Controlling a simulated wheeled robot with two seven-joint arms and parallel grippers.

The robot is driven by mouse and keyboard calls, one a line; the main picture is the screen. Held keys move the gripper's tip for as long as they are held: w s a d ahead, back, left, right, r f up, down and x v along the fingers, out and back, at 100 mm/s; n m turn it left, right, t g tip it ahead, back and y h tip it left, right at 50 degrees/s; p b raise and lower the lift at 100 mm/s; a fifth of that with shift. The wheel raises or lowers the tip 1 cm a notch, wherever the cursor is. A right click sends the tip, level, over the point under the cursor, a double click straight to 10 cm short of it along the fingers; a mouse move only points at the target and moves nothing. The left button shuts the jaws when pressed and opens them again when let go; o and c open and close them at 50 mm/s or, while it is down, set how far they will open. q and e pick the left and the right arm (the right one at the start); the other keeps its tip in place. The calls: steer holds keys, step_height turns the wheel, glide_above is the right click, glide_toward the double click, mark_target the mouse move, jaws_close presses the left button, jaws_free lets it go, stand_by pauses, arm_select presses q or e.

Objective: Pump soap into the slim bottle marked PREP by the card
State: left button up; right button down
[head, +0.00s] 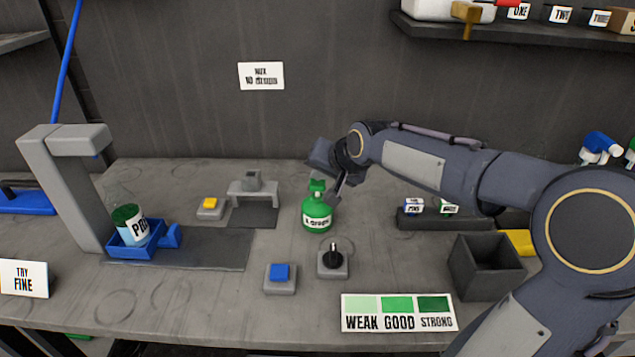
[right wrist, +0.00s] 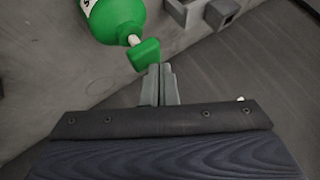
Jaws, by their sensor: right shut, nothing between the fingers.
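A clear slim bottle (head: 138,234) with a label starting "PR" stands in a blue holder (head: 131,252) at the left; dark green shows in it above pale blue. A round green soap bottle (head: 316,222) with a green pump head (head: 317,185) stands mid-table. In the right wrist view the pump head (right wrist: 145,53) is just beyond my fingertips. My right gripper (head: 338,192) is shut and empty beside the pump head; its fingers also show in the right wrist view (right wrist: 161,72). The strength card (head: 398,313) shows three greens: WEAK, GOOD, STRONG. My left gripper is out of view.
A grey stand (head: 65,190) arches by the slim bottle. A blue button (head: 280,272), a yellow button (head: 210,204) and a black knob (head: 333,257) are around the soap bottle. A dark open box (head: 486,265) stands right. A TRY FINE card (head: 23,279) is far left.

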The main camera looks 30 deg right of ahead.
mark_target(320, 185)
steer(key=shift+f+b, duration=0.7)
steer(key=shift+f, duration=0.25)
stand_by(0.4)
stand_by(0.3)
steer(key=shift+r+p, duration=1.05)
steer(key=shift+r, duration=0.3)
step_height(320, 185, up, 5)
steer(key=p, duration=0.4)
steer(key=shift+r, duration=0.1)
